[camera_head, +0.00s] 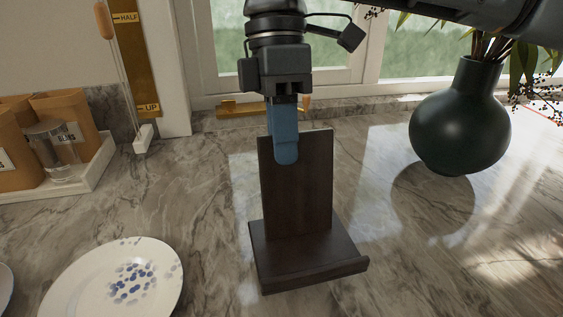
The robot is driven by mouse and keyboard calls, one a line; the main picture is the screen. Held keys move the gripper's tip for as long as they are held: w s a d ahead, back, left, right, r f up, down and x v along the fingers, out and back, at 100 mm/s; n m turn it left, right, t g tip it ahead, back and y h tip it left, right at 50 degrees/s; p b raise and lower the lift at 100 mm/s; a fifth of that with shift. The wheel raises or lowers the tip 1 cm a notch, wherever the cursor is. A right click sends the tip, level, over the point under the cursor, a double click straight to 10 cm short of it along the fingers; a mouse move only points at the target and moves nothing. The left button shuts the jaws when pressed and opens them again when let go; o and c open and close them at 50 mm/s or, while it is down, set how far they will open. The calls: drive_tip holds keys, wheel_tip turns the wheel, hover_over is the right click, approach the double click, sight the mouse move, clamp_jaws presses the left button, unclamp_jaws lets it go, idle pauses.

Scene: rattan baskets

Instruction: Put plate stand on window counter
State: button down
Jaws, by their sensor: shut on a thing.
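The plate stand (297,195) is dark brown wood, with an upright back board and a flat base with a front lip. It stands upright at the middle of the view, over the grey-brown marble window counter (410,265). I cannot tell whether its base touches the counter or hangs just above it. My gripper (285,150) comes from above, its blue fingers shut on the top edge of the back board. One finger is in front of the board; the other is hidden behind it.
A dark green vase (462,118) with branches stands at the right. A white plate with blue spots (85,290) lies at the lower left. A white tray (75,178) with brown canisters and a glass is at the left. The window is behind. The counter right of the stand is clear.

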sight(282, 167)
drive_tip(key=shift+f, duration=2.15)
drive_tip(key=c, duration=1.1)
unclamp_jaws()
drive_tip(key=v, duration=1.2)
drive_tip(key=shift+w, duration=0.1)
